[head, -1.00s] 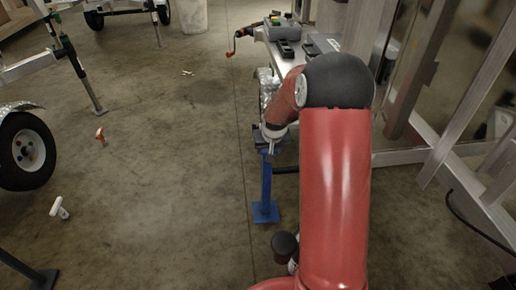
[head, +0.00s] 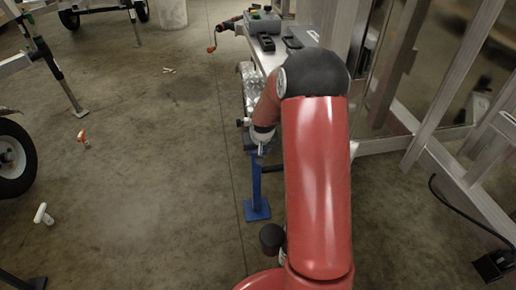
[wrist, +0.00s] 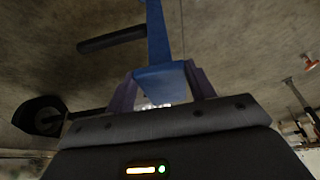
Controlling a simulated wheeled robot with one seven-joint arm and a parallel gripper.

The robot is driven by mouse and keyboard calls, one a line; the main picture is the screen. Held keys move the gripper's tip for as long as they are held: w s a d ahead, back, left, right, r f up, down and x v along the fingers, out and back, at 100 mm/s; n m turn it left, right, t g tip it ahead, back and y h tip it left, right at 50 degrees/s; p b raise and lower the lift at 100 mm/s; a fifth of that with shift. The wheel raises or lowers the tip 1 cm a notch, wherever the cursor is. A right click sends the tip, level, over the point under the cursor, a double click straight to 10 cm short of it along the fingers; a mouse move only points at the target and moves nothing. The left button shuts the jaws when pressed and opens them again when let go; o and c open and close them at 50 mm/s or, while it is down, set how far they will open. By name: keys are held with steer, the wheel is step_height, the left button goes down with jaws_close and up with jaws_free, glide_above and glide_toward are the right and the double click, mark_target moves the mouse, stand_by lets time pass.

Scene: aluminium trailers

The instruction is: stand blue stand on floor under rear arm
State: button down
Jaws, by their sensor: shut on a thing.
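The blue stand (head: 256,190) is an upright post with a square foot plate, seen in the head view just left of my red arm. In the wrist view the blue stand (wrist: 158,50) runs away from between the two fingers. My gripper (wrist: 160,88) is shut on its top end. In the head view my gripper (head: 259,148) is at the top of the post, partly hidden by my arm. I cannot tell whether the foot plate touches the floor. No rear arm is clearly identifiable.
A bench (head: 265,55) with tools stands beyond my arm. Aluminium trailer frames (head: 440,110) rise on the right. The floor between is clear.

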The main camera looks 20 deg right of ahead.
steer(key=shift+w+r, duration=0.2)
steer(key=c, duration=0.5)
jaws_free()
steer(key=shift+s+f, duration=0.2)
